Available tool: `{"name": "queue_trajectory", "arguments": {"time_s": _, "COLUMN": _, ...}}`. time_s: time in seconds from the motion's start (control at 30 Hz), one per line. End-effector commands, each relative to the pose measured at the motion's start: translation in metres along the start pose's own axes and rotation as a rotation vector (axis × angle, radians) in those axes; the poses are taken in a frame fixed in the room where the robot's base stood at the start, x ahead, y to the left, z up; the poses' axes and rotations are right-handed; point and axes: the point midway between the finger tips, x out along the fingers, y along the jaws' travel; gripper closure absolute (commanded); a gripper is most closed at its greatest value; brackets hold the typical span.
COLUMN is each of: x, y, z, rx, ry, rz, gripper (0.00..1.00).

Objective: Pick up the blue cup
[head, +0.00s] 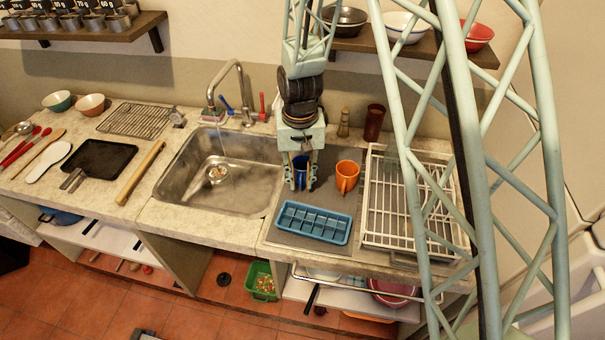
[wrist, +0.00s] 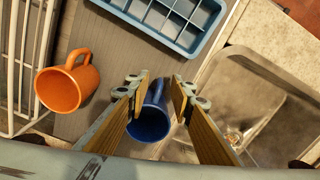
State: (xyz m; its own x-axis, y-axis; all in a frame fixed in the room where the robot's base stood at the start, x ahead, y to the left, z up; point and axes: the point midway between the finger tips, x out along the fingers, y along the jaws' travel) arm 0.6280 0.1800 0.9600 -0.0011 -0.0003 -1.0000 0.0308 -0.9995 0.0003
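The blue cup (head: 301,172) stands on the grey mat beside the sink, partly hidden by my gripper in the head view. In the wrist view the blue cup (wrist: 149,121) shows between and below my fingers, with its handle toward the top. My gripper (head: 302,183) is above and around the cup, pointing down. In the wrist view my gripper (wrist: 160,88) is open, with a gap between the wooden-looking fingers. The left finger overlaps the cup's edge in the picture; I cannot tell whether it touches.
An orange cup (head: 347,176) stands close by on the mat, right of the blue cup. A blue ice tray (head: 312,223) lies in front. A white dish rack (head: 372,215) is to the right, the sink (head: 190,185) to the left. A dark red tumbler (head: 374,122) stands behind.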

Motion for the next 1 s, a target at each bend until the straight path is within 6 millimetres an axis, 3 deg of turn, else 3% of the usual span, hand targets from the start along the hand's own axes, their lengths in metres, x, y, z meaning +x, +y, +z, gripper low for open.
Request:
{"name": "queue_trajectory", "arguments": {"time_s": 0.27, "x": 0.017, "y": 0.0, "z": 0.0, "rx": 0.0, "ry": 0.0, "rz": 0.0, "gripper": 0.79}}
{"name": "queue_trajectory", "arguments": {"time_s": 0.87, "x": 0.018, "y": 0.0, "z": -0.001, "rx": 0.0, "ry": 0.001, "rz": 0.0, "gripper": 0.79}}
{"name": "queue_trajectory", "arguments": {"time_s": 1.0, "x": 0.018, "y": 0.0, "z": -0.001, "rx": 0.0, "ry": 0.001, "rz": 0.0, "gripper": 0.9}}
